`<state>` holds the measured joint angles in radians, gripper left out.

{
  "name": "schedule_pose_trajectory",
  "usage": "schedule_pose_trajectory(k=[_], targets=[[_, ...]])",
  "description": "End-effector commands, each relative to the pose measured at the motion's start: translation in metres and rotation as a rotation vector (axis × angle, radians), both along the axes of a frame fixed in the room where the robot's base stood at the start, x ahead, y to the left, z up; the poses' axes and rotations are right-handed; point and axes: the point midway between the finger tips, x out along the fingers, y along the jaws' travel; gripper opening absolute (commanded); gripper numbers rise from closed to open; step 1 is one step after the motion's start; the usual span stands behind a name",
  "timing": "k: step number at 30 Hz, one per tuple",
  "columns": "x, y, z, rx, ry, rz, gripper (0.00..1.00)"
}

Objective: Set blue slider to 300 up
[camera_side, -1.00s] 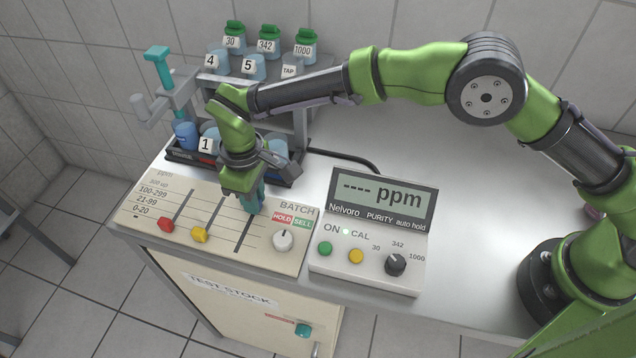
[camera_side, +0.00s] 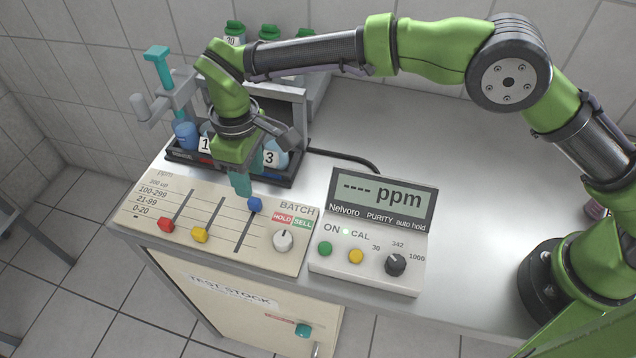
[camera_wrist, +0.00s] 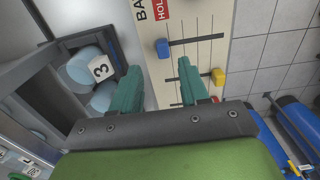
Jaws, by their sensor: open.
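The blue slider knob (camera_side: 255,204) sits at the upper end of its slot on the cream batch panel (camera_side: 280,262), level with the "300 up" end of the scale. It also shows in the wrist view (camera_wrist: 162,48) at the BATCH end of its slot. My gripper (camera_side: 241,188) is raised above the panel, beside and above the blue knob. In the wrist view its teal fingers (camera_wrist: 160,66) are apart with nothing between them, and the blue knob lies beyond their tips.
The yellow knob (camera_side: 200,235) and red knob (camera_side: 166,225) sit low in their slots. A rack of numbered cups (camera_side: 290,180) stands close behind the panel.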

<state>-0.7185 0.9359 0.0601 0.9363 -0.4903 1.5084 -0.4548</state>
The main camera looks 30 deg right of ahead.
Motion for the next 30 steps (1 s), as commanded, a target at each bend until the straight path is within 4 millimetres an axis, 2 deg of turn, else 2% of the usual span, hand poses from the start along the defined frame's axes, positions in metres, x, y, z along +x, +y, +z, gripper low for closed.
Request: schedule_pose_trajectory(k=[1, 6, 12, 18, 30], targets=[[0.001, 0.001, 0.014, 0.003, -0.006, 0.0, 0.45], [0.0, 0.0, 0.055, 0.002, -0.005, -0.001, 0.45], [0.001, 0.0, 0.09, 0.0, -0.004, 0.0, 0.45], [0.001, -0.001, 0.105, -0.002, -0.002, -0.001, 0.45], [0.003, 0.0, 0.106, 0.001, -0.013, -0.017, 0.45]])
